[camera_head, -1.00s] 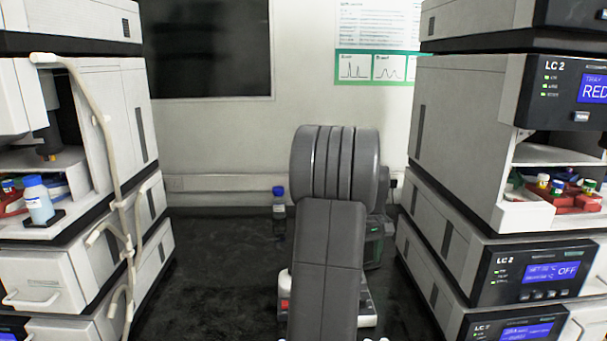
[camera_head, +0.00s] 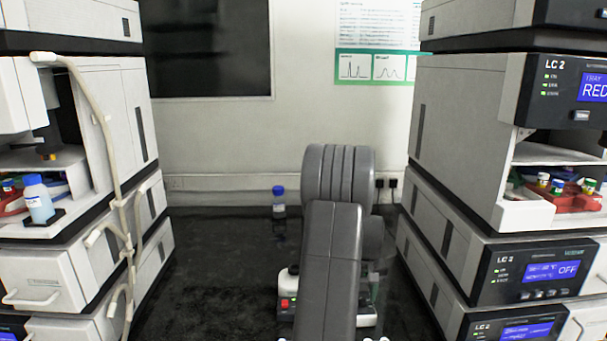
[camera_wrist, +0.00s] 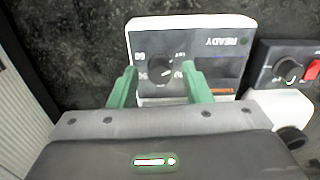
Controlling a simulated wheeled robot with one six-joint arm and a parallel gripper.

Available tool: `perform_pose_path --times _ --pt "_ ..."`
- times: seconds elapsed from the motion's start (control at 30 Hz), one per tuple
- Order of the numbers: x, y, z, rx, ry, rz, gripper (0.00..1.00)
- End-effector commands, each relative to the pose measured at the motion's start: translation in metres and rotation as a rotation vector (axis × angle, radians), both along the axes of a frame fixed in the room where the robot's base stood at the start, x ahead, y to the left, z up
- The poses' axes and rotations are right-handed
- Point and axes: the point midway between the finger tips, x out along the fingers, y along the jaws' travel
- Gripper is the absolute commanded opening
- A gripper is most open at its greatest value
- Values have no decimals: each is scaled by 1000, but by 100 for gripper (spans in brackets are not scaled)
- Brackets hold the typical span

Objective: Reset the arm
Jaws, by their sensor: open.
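My gripper (camera_wrist: 160,86) shows in the wrist view with its two green fingers spread apart and nothing held between them. It faces a white device (camera_wrist: 190,35) with a dark panel, a round knob (camera_wrist: 161,71) and the word READY, seen upside down. The knob appears between the fingers; I cannot tell how far the fingertips are from the panel. In the head view my grey arm stands bent in the middle of the picture and hides my gripper.
Instrument stacks flank the bench at left (camera_head: 50,280) and right (camera_head: 460,150). A blue-capped bottle (camera_head: 279,207) stands at the back. A white device with a red switch (camera_head: 288,303) sits behind my arm. The dark bench (camera_head: 225,270) is clear left of it.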

Motion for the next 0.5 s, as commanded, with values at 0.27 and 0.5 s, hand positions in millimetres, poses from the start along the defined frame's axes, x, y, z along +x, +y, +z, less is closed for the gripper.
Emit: perform_pose_path --times 0.27,0.5 --pt "0 0 0 0 0 -223 44" --pt "0 0 0 0 0 -416 44"
